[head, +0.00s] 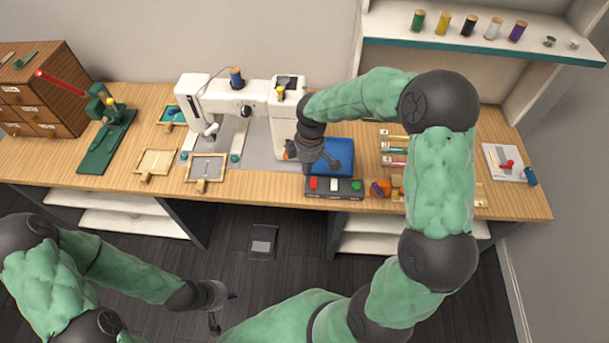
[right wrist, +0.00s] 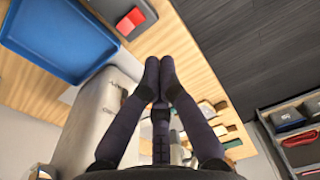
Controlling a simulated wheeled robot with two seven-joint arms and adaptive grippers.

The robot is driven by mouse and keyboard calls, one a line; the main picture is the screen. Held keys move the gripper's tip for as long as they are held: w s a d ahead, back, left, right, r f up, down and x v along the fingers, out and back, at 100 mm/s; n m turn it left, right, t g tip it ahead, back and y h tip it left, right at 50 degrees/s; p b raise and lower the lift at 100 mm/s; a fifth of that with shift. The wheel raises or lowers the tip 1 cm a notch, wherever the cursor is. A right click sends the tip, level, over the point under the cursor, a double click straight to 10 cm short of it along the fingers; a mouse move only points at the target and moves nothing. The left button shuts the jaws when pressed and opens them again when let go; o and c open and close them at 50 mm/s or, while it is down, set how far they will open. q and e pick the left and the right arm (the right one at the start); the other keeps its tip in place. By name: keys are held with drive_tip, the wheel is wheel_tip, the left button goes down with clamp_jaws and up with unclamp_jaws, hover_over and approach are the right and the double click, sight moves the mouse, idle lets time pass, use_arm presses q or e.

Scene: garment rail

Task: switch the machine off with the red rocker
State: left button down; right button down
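The red rocker (head: 313,183) sits at the left end of a dark control box (head: 347,194) near the table's front edge. It also shows in the right wrist view (right wrist: 130,20), beyond and left of my fingertips. The white sewing machine (head: 257,97) stands behind; its body (right wrist: 97,122) is beside my fingers in the right wrist view. My right gripper (right wrist: 160,62) is shut, its fingertips together and empty, above the table and apart from the rocker. My left gripper (head: 224,310) is open and empty, low in front of the table.
The control box also carries a white piece (head: 334,184) and a green button (head: 356,185). A blue tray (head: 343,157) lies just behind it. Small coloured items (head: 380,188) lie to its right. A foot pedal (head: 263,242) is on the floor.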

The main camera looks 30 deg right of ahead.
wheel_tip(320, 180, up, 4)
drive_tip(key=n, duration=0.1)
hover_over(311, 185)
drive_tip(key=shift+r+h, duration=0.15)
drive_tip(key=shift+h, duration=0.25)
drive_tip(key=shift+a, duration=0.1)
wheel_tip(311, 185, down, 14)
drive_tip(key=b, duration=0.3)
drive_tip(key=shift+b, duration=0.4)
